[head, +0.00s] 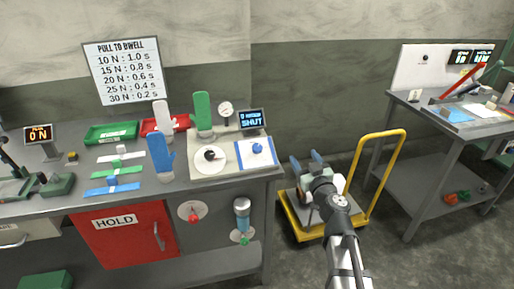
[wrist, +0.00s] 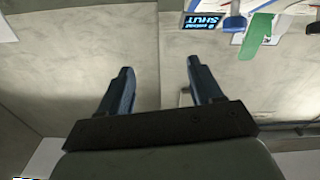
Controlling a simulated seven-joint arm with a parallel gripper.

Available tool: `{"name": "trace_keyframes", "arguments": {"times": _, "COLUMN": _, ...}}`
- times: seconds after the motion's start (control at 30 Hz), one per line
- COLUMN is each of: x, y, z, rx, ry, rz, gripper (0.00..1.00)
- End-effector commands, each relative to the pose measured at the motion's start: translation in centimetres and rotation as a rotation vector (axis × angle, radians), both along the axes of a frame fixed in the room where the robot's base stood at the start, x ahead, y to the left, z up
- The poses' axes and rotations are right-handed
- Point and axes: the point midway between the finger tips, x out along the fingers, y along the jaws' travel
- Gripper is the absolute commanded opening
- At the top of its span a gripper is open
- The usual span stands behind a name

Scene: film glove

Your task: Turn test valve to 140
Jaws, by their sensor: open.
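My gripper (head: 305,158) is open and empty, above the yellow cart and to the right of the bench. In the wrist view its two dark blue fingers (wrist: 160,66) stand apart with only grey wall between and beyond them. On the bench's right end, a white round dial with a black knob (head: 210,154) sits beside a blue knob (head: 257,148) on a blue-edged white plate. I cannot read which is the test valve. A display (head: 252,118) behind them reads 0 and SHUT; it shows inverted in the wrist view (wrist: 204,21). A small round gauge (head: 225,109) stands beside it.
A yellow cart (head: 367,190) with a raised handle is under my arm. A second table (head: 400,98) stands at the right.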

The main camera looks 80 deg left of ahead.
Motion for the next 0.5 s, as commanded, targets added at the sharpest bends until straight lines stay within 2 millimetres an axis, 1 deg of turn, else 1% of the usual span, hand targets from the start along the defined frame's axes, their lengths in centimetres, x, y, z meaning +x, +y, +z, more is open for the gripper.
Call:
{"name": "trace_keyframes", "arguments": {"times": 0.03, "x": -0.5, "y": 0.4, "z": 0.0, "rx": -0.002, "ry": -0.017, "rz": 0.035, "gripper": 0.65}}
{"name": "trace_keyframes", "arguments": {"times": 0.17, "x": -2.5, "y": 0.8, "z": -0.2, "rx": -0.012, "ry": -0.059, "rz": 0.143, "gripper": 0.65}}
{"name": "trace_keyframes", "arguments": {"times": 0.3, "x": -4.9, "y": 0.5, "z": -0.7, "rx": -0.030, "ry": -0.088, "rz": 0.266, "gripper": 0.65}}
{"name": "trace_keyframes", "arguments": {"times": 0.4, "x": -6.3, "y": 0.0, "z": -1.1, "rx": -0.042, "ry": -0.094, "rz": 0.338, "gripper": 0.65}}
{"name": "trace_keyframes", "arguments": {"times": 0.5, "x": -7.1, "y": -0.2, "z": -1.1, "rx": -0.045, "ry": -0.081, "rz": 0.383, "gripper": 0.65}}
